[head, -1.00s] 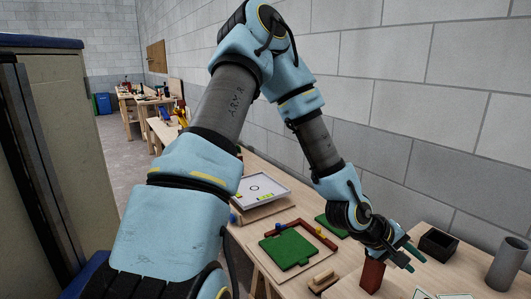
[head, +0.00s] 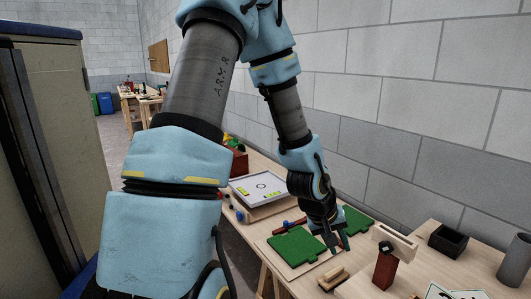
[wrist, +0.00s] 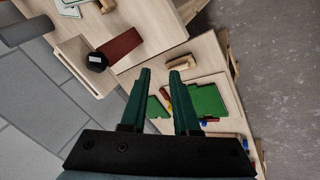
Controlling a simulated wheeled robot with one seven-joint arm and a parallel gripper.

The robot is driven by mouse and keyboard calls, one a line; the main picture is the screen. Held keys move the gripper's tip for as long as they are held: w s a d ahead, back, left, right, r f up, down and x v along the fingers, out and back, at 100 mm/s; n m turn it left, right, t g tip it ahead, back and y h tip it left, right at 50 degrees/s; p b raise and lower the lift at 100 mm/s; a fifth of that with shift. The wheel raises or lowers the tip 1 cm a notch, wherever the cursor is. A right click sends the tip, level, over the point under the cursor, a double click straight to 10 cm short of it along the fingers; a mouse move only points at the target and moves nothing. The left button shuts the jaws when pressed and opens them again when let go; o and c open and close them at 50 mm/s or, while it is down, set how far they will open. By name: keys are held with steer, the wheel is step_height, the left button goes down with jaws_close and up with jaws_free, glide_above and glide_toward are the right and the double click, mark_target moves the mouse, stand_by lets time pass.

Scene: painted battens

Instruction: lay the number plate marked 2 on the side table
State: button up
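White cards with dark green markings lie at the bottom right of the head view, one (head: 438,291) partly cut off by the frame edge. A white card also shows at the top of the wrist view (wrist: 70,8). I cannot read a 2 on any of them. They lie on the pale wooden table at the right (head: 425,262); I cannot tell which surface is the side table. My gripper (head: 342,246) is over the neighbouring bench, left of that table. In the wrist view its two green fingers (wrist: 163,67) are apart with nothing between them.
A red block (head: 384,272) with a black knob stands by a pale wooden piece (head: 396,243). A black open box (head: 443,240) and a grey cylinder (head: 516,260) stand farther right. Green boards (head: 297,247) and a white tray (head: 260,187) are on the bench.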

steer(key=s+a+r+y+b, duration=0.1)
steer(key=a+r+y, duration=0.1)
steer(key=a, duration=1)
steer(key=s+a+r+y+b, duration=0.1)
steer(key=a+r+y, duration=0.2)
steer(key=a, duration=0.9)
step_height(320, 180, up, 2)
steer(key=shift+s+a+r+g, duration=0.1)
steer(key=shift+s+a+g, duration=0.1)
steer(key=shift+a+g, duration=0.15)
